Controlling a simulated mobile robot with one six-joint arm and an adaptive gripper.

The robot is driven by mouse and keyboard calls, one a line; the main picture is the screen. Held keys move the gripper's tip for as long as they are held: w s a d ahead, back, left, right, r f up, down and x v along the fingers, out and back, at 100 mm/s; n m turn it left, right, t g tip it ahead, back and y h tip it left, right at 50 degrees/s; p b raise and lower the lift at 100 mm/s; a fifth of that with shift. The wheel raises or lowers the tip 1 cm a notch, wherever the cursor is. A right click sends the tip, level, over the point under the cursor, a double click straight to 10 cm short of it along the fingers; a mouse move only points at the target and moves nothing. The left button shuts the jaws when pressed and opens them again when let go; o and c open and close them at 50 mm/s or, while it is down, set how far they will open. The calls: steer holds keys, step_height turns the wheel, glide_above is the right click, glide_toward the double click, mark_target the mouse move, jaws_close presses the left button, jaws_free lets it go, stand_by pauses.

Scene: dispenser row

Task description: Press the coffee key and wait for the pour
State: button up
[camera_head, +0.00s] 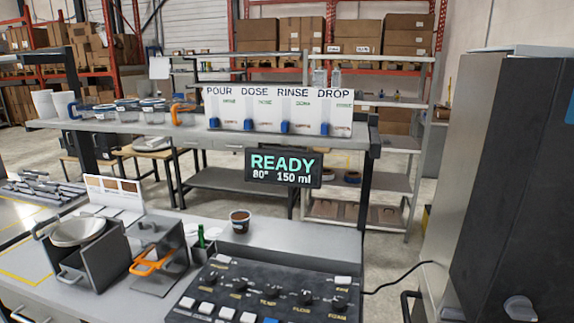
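A dark control panel (258,283) stands on the near bench, with several white keys (206,308), black knobs (305,297) and a blue key partly cut off at the bottom edge. The small key labels are not readable, so I cannot tell which one is the coffee key. A display (283,168) above the bench reads READY, 80° and 150 ml in green and white. A paper cup (240,221) stands upright behind the panel, its inside brown near the top. My gripper is not in view.
An open metal box with an orange handle (152,262) and a green-topped holder (202,243) stand left of the panel. A tall dark cabinet (515,180) fills the right.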

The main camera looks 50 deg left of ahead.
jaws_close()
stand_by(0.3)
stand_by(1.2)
